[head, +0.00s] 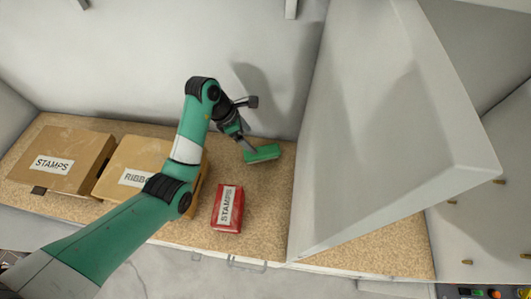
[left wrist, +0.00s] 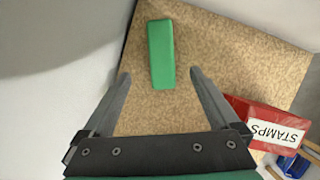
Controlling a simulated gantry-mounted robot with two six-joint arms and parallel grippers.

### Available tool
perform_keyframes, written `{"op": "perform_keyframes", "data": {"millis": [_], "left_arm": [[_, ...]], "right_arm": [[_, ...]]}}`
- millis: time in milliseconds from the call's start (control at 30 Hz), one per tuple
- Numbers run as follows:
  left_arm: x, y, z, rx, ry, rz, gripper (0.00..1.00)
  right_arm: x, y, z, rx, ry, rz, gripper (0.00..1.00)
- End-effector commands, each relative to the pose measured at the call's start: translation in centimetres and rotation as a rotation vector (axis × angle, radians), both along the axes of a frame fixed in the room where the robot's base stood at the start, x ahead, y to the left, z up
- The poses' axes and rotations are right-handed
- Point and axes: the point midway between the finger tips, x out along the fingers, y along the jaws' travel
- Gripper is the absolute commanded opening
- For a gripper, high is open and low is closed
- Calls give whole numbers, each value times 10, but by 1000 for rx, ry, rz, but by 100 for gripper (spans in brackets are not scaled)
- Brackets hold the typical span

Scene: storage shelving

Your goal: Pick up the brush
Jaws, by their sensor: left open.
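The brush appears as a green block (head: 264,153) lying on the tan shelf board, near the back wall and beside the grey panel. My left gripper (head: 247,146) is close to its left end in the head view. In the left wrist view the green block (left wrist: 161,45) lies beyond my left gripper (left wrist: 160,74), roughly centred between the fingertips. The fingers are apart with nothing held. I see only the block's green face, no bristles. My right gripper is not in view.
A red box labelled STAMPS (head: 228,209) lies in front of the brush. Brown boxes, one labelled STAMPS (head: 62,159) and one RIBB... (head: 128,157), stand to the left. A large grey panel (head: 385,130) rises on the right. The back wall (head: 150,60) is close behind.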

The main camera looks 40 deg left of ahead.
Motion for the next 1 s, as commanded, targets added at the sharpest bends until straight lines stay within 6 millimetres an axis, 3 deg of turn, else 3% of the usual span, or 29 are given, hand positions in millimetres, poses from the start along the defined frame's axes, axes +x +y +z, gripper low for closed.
{"op": "perform_keyframes", "data": {"millis": [200,467,700,1000], "left_arm": [[12,-10,-40,-2,3,-2,95],[17,-12,-52,0,0,-1,95],[24,-19,-90,-2,2,-3,95],[29,-21,-99,0,-1,-2,95]], "right_arm": [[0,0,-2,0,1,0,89],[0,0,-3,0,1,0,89],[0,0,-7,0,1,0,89],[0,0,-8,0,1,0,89]]}}
